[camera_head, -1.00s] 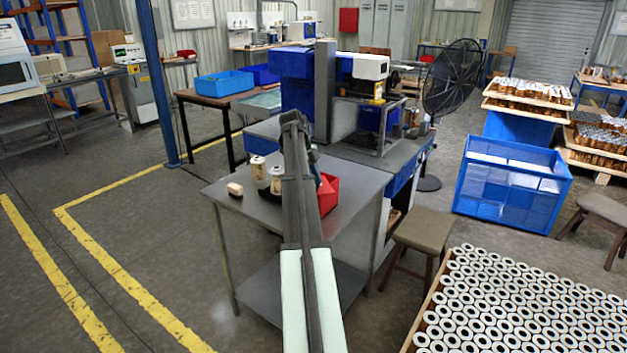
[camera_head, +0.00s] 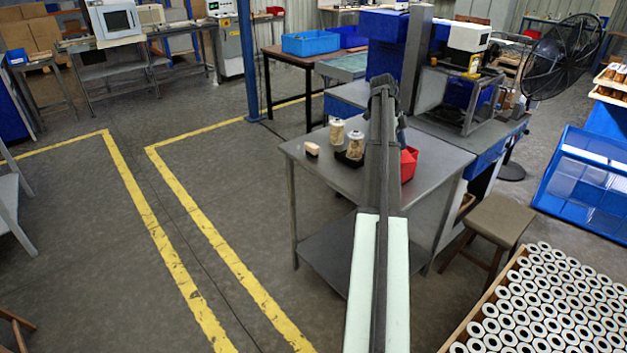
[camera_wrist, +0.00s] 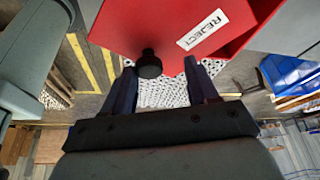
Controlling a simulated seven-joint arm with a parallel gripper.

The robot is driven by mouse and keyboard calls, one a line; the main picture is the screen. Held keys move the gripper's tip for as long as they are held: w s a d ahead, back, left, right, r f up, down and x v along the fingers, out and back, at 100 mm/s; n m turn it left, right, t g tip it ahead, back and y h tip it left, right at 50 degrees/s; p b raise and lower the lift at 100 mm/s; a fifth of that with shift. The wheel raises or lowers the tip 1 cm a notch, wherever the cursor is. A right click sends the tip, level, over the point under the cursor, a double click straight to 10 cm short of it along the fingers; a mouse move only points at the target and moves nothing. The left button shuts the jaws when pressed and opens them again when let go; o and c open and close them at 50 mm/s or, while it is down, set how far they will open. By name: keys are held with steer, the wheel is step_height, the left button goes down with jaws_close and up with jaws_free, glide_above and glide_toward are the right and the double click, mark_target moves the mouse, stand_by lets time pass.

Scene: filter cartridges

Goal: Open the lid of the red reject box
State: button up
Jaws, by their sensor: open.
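The red reject box (camera_head: 409,164) stands on the grey metal table, partly hidden behind my arm in the head view. In the wrist view the red box (camera_wrist: 150,22) fills the top of the picture, with a white REJECT label (camera_wrist: 202,29). A black round knob (camera_wrist: 148,65) sticks out from the red surface. My gripper (camera_wrist: 162,72) is open, its two dark fingers apart, with the knob showing between their tips, nearer the left one. I cannot tell whether either finger touches the knob. How far the lid is open cannot be told.
On the grey table (camera_head: 330,172) two filter cartridges (camera_head: 337,131) (camera_head: 355,145) stand beside the box, with a small pale block (camera_head: 312,149) to their left. A machine (camera_head: 468,80) stands behind. A stool (camera_head: 487,221) and a crate of many cartridges (camera_head: 540,305) are at right.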

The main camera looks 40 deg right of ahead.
mark_target(408, 152)
steer(key=d+n, duration=0.2)
steer(key=w+d+n+t+h, duration=0.1)
steer(key=d+n, duration=0.2)
steer(key=shift+w+r+h, duration=0.15)
steer(key=shift+h, duration=0.15)
steer(key=v, duration=1.4)
steer(key=w+a+f+n, duration=0.3)
steer(key=a+f, duration=0.5)
steer(key=w+a+f+n+t, duration=0.1)
steer(key=w+a+f+n, duration=0.3)
steer(key=a+f, duration=0.5)
steer(key=w+a+f+n+t, duration=0.1)
steer(key=w+a+f+n, duration=0.3)
steer(key=a+f, duration=0.4)
steer(key=shift+w+a+f, duration=0.25)
steer(key=shift+a+f, duration=0.15)
steer(key=shift+a, duration=0.15)
steer(key=shift+n, duration=0.3)
